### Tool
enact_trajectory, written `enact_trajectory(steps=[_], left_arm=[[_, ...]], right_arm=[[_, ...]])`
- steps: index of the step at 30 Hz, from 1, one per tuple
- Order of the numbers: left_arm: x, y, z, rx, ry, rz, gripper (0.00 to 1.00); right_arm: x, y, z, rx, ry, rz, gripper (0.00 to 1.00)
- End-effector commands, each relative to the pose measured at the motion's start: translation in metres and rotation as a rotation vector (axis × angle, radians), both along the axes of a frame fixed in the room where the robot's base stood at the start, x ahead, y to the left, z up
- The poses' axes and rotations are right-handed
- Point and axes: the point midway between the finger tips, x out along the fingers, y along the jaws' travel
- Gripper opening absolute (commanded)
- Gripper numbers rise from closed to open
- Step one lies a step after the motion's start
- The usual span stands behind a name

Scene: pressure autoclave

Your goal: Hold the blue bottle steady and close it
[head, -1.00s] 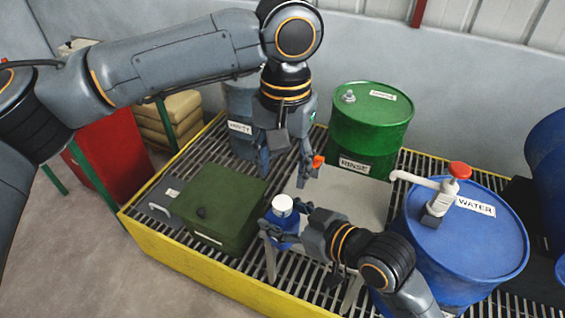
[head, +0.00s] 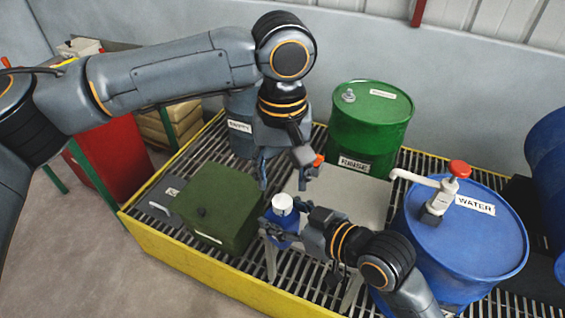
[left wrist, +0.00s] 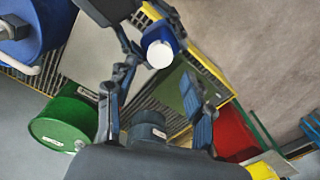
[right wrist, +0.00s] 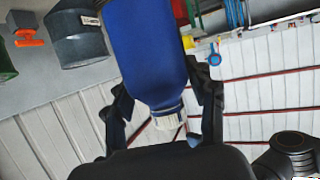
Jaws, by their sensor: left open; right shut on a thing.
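The blue bottle (head: 279,220) is upright with a white cap (head: 283,203) on top; how tightly the cap sits cannot be told. My right gripper (head: 284,232) is shut around the bottle's body. The right wrist view shows the blue body (right wrist: 147,50) between its fingers, with the white top (right wrist: 172,121) low in the picture. My left gripper (head: 287,178) is open and empty above the bottle, fingers pointing down and apart. In the left wrist view, the cap (left wrist: 160,54) shows beyond and between the open fingers (left wrist: 156,88), not touching them.
A pale grey stand (head: 345,195) is beside the bottle, and a green box (head: 215,205) is to its left. A green RINSE drum (head: 370,125) is behind. A blue WATER drum (head: 470,245) with a pump is at right. A yellow rim (head: 190,262) edges the grating.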

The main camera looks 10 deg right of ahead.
Motion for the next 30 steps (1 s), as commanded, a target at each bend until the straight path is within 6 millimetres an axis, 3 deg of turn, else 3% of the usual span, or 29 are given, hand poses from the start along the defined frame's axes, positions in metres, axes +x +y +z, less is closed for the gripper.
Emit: enact_trajectory(steps=[9, 22, 30], left_arm=[[0.0, 0.0, -0.045, 0.0, 0.002, 0.0, 0.52], [0.0, 0.0, -0.054, 0.0, 0.0, -0.001, 0.52], [0.0, 0.0, -0.054, 0.0, 0.0, -0.001, 0.0]], right_arm=[[0.0, 0.0, 0.001, 0.001, -0.002, 0.0, 0.0], [0.0, 0.0, 0.001, 0.001, -0.002, 0.0, 0.0], [0.0, 0.0, 0.001, 0.001, -0.002, 0.0, 0.0]])
